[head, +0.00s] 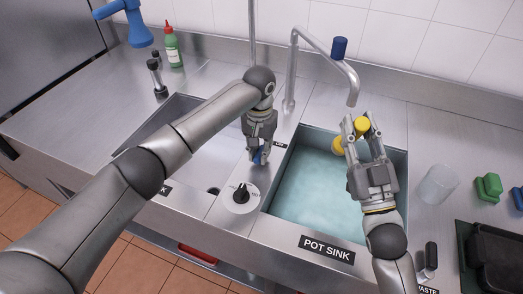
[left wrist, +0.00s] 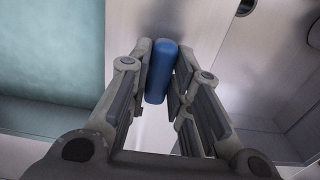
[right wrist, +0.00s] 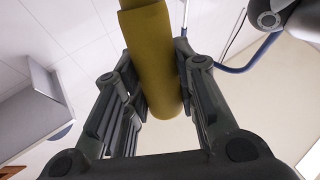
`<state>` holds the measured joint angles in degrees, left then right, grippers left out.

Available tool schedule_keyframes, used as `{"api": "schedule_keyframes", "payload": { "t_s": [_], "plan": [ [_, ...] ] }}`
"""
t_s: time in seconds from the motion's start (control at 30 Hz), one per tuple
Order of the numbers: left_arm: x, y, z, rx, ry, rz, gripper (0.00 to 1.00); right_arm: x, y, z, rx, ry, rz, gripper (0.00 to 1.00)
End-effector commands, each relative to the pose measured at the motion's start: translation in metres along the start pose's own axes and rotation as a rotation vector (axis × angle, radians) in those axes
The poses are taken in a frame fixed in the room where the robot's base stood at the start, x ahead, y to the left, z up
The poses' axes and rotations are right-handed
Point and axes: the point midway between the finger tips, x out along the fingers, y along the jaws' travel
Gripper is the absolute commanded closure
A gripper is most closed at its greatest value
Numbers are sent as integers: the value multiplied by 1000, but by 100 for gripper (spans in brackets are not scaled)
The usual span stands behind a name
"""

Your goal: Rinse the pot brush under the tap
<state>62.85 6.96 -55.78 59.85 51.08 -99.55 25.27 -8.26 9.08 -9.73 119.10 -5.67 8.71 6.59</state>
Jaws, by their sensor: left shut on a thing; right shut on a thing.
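The yellow pot brush (head: 362,125) is in my right gripper (head: 361,130), over the far right part of the water-filled pot sink (head: 276,190). Its thick yellow handle (right wrist: 152,60) runs between the fingers in the right wrist view; its bristles cannot be made out. The metal tap (head: 325,62) arches over the sink, with its spout end just above the brush; I see no stream of water. My left gripper (head: 258,152) is shut on a small blue handle (left wrist: 161,72) on the strip between the two basins, mostly hidden by the fingers in the head view.
A second basin (head: 180,112) lies left, under my left arm.

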Motion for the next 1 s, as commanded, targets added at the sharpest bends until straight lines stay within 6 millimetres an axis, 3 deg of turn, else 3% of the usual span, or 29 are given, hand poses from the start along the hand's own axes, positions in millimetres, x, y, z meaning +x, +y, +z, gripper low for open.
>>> {"api": "schedule_keyframes", "payload": {
  "t_s": [0.07, 0.1, 0.27, 0.67, 1.0],
  "plan": [
    [-1, 0, 0, -1, 1, 0, 100, 0, 0, -1, 0, 1, 0, 97],
    [-1, 0, 0, -2, 1, 0, 79, 0, 0, -1, 0, 1, 0, 97],
    [0, 0, 0, -3, 1, 0, 59, 0, 0, 0, 0, 1, 0, 97],
    [-7, 0, -1, -3, 3, 0, 59, 0, 0, -1, 0, 1, 0, 97],
    [-72, 1, -1, -1, 5, 0, 59, 0, 0, 0, 0, 1, 0, 97]
  ]
}}
